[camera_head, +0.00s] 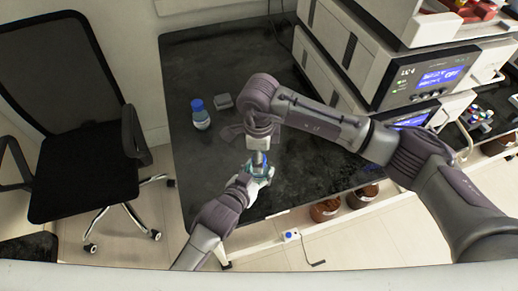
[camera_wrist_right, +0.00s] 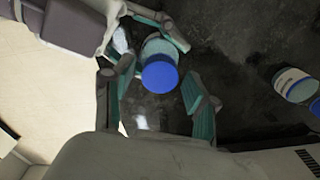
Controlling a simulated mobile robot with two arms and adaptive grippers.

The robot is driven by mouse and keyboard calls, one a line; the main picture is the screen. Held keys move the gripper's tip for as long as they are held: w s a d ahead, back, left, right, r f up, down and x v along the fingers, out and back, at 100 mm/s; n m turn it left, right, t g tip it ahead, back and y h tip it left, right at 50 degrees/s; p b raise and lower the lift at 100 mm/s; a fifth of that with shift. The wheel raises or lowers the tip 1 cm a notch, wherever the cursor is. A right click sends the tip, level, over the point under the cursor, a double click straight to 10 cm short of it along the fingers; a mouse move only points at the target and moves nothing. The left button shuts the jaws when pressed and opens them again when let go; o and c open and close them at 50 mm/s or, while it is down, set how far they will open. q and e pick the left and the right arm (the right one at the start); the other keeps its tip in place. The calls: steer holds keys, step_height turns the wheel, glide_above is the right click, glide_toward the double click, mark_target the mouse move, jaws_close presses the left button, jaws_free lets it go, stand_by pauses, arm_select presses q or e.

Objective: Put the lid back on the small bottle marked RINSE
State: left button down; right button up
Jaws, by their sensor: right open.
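A small bottle (camera_wrist_right: 158,48) with a pale blue-green body shows in the right wrist view, with a blue lid (camera_wrist_right: 160,76) at its top. Its marking is not readable. My left gripper (camera_head: 262,170) is shut around this bottle above the table; in the wrist view one of its fingers lies along the bottle's far side. My right gripper (camera_wrist_right: 163,97) is open, its two teal-padded fingers apart on either side of the lid and not touching it. In the head view the grippers largely hide this bottle. The lid appears to sit on the bottle.
A second blue-capped bottle (camera_head: 201,117) stands on the black table (camera_head: 300,195), also in the wrist view (camera_wrist_right: 291,83). Lab instruments (camera_head: 425,75) stand at the right. A chair (camera_head: 75,120) is left.

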jaws_close()
steer(key=shift+o, duration=0.7)
jaws_free()
step_height(320, 180, up, 12)
stand_by(0.3)
arm_select(q)
steer(key=shift+c, duration=1.5)
jaws_free()
steer(key=shift+s, duration=0.1)
